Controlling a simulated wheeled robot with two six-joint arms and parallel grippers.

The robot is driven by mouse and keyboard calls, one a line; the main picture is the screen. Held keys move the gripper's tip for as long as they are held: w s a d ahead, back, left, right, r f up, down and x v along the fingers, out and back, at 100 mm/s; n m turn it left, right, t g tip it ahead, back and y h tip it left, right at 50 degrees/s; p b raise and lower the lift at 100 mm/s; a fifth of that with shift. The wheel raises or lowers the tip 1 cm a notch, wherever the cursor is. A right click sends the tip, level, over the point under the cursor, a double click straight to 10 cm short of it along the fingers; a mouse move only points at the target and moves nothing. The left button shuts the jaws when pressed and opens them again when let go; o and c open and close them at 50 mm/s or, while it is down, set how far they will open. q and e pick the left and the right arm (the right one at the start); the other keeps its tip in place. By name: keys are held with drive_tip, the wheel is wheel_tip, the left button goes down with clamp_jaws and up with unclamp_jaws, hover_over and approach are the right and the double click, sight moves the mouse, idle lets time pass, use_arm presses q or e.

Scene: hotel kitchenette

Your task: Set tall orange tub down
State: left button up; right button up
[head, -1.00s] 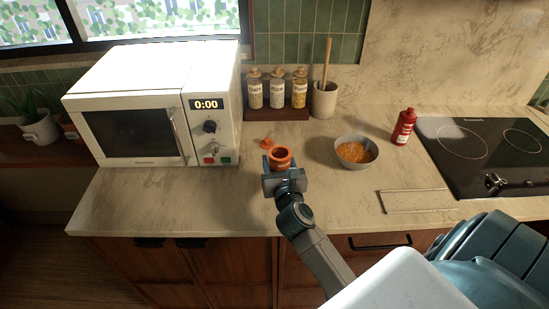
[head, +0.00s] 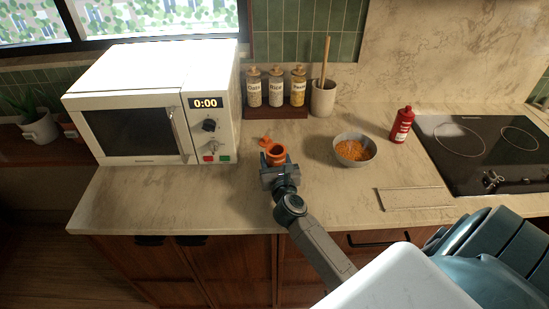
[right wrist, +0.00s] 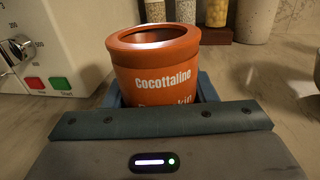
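The tall orange tub (head: 275,152) is upright and open at the top, over the counter to the right of the microwave. In the right wrist view the tub (right wrist: 155,65) shows white lettering starting "Cocottaline"; its base is hidden behind my gripper. My right gripper (head: 277,165) is shut on the tub, with a blue finger on each side of it. I cannot tell whether the base touches the counter. A small orange piece, perhaps a lid (head: 265,141), lies just behind the tub. My left gripper is not in view.
The white microwave (head: 135,135) stands left of the tub. Jars on a dark wooden stand (head: 262,113) and a utensil crock (head: 323,98) are behind. A grey bowl of orange food (head: 354,163), a red bottle (head: 402,126) and the cooktop (head: 470,150) are to the right.

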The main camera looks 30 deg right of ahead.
drive_tip(key=o, duration=0.4)
drive_tip(key=shift+o, duration=0.2)
drive_tip(key=shift+r, duration=0.1)
drive_tip(key=b+v, duration=0.2)
drive_tip(key=v, duration=0.9)
drive_tip(key=shift+s+a, duration=0.15)
drive_tip(key=shift+s, duration=0.3)
